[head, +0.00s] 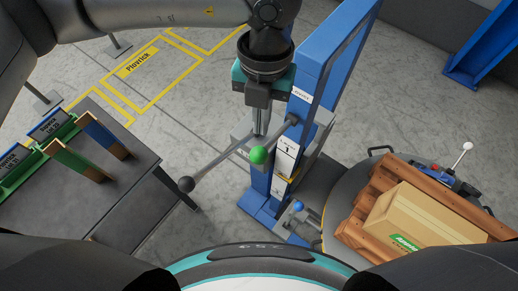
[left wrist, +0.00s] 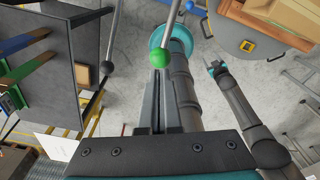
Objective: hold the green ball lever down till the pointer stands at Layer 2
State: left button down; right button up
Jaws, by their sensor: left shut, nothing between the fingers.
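The green ball (head: 258,155) of the lever is in front of the blue column. It also shows in the left wrist view (left wrist: 160,56), on the end of a grey rod. My left gripper (head: 261,132) points down, shut and empty, with its fingertips close to the green ball; I cannot tell whether they touch. The fingers show in the left wrist view (left wrist: 161,78) with the ball just past their tips. The column carries a "Layer 1" label (head: 287,148) and a "2" label (head: 277,187) below it. I cannot make out the pointer clearly. My right gripper (left wrist: 214,69) is small in the left wrist view.
A second rod ends in a black ball (head: 186,184), left of the green one. A blue ball (head: 298,206) is low beside the column. A carton (head: 415,220) lies on a wooden pallet (head: 378,186) at right. A dark table (head: 60,195) stands at left.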

aim_at(260, 148)
pick_arm(q)
jog(key=shift+f, duration=0.15)
jog(key=shift+f+b, duration=0.3)
jog(key=shift+f, duration=0.25)
jog(key=shift+s+f+b, duration=0.15)
jog(key=shift+f+b, duration=0.5)
jog(key=shift+f, duration=0.8)
jog(key=shift+s+f+b, duration=0.1)
jog(key=shift+f+b, duration=0.5)
jog(key=shift+f, duration=0.8)
